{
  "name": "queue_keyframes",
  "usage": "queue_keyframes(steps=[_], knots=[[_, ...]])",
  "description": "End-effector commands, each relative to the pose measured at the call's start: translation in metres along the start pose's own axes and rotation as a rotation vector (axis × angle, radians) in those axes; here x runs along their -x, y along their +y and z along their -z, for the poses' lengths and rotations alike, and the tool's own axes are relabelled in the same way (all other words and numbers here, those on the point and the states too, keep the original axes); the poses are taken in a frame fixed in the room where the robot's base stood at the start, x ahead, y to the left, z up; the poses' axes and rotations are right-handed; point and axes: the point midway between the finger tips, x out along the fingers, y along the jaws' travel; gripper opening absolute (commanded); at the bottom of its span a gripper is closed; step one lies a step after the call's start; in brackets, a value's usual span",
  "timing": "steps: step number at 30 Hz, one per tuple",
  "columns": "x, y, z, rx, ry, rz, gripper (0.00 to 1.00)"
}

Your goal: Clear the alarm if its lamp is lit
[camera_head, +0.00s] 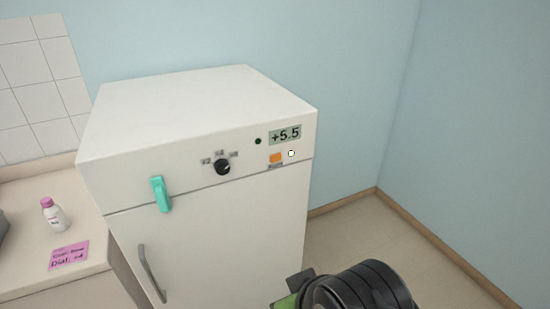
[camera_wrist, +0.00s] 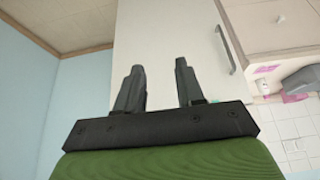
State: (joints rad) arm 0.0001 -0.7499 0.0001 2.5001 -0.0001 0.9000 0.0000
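A white fridge-like cabinet (camera_head: 190,120) stands against the wall. Its front panel has a display (camera_head: 285,134) reading +5.5, a small dark green round lamp (camera_head: 258,141) that does not glow, an orange button (camera_head: 275,158) with a small unreadable label under it, and a small round white spot with a dark rim (camera_head: 291,153). I cannot tell whether that spot is a lamp or a button. My gripper (camera_wrist: 159,66) is open and empty in the wrist view, with the cabinet door behind its fingers. In the head view my arm's end shows at the bottom, below the panel; its fingertips are not visible there.
The panel also has a black knob (camera_head: 222,167) and a teal latch (camera_head: 161,194); the door has a grey handle (camera_head: 151,273). A counter (camera_head: 22,262) at left holds a pink-capped bottle (camera_head: 54,214) and a pink note (camera_head: 69,255). The floor (camera_head: 350,240) right of the cabinet is clear.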

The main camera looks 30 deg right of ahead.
Motion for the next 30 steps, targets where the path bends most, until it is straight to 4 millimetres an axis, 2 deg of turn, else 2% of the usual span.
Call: queue_keyframes(steps=[1, 7, 30], knots=[[0.0000, 0.0000, 0.0000, 0.000, 0.000, 0.000, 0.29], [0.0000, 0.0000, 0.0000, 0.000, 0.000, 0.000, 0.00], [0.0000, 0.0000, 0.0000, 0.000, 0.000, 0.000, 0.00]])
